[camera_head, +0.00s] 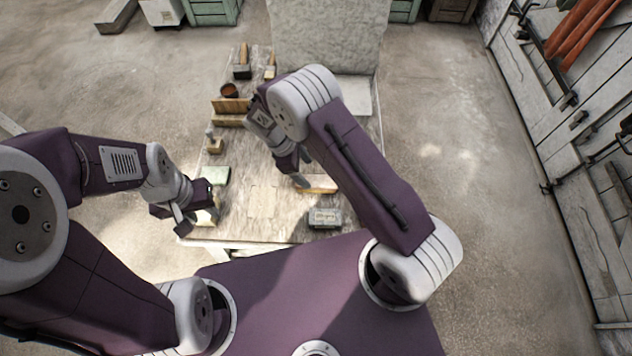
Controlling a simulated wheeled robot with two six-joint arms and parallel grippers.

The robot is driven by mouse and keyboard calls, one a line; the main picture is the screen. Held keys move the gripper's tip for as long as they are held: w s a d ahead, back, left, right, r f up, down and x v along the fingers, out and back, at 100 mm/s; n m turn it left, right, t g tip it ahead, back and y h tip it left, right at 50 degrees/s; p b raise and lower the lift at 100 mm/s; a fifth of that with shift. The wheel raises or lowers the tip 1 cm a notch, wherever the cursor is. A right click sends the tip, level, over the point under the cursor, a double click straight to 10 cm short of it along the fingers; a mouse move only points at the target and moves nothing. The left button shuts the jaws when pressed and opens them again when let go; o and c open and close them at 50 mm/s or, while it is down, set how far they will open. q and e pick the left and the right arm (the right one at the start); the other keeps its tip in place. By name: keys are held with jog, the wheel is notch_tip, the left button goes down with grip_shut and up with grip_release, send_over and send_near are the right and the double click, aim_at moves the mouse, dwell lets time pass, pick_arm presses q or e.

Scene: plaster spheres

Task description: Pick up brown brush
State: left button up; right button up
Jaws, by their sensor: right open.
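Two brush-like tools lie at the back left of the table (262,225). One (242,71) has a dark head and a thin handle. The other (270,71) is lighter tan. They are too small to tell for sure which is the brown brush. My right gripper (297,172) is open over the middle of the table, well nearer than both tools, beside a pale wooden piece (320,184). My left gripper (192,214) is at the table's front left corner, by a tan block (209,216). Its jaws are too unclear to read.
A brown pot (229,90) and a wooden box (231,105) stand at the left. A small bottle-like item (215,146) and a green block (215,176) line the left edge. A grey box (324,218) is front right. A plaster block (330,35) rises behind.

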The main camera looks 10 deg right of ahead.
aim_at(318, 180)
jog(key=x, duration=0.3)
jog(key=shift+w+d+f, duration=0.15)
jog(key=shift+w+f, duration=0.05)
jog(key=shift+w, duration=0.1)
jog(key=x, duration=0.6)
jog(key=shift+w, duration=0.2)
jog(key=shift+r, duration=0.1)
grip_shut()
jog(key=shift+r, duration=0.45)
notch_tip(318, 180, up, 3)
jog(key=shift+r, duration=0.1)
jog(key=s+d+r, duration=0.7)
jog(key=s+d, duration=0.1)
jog(key=shift+s+p, duration=0.3)
jog(key=shift+p, duration=0.05)
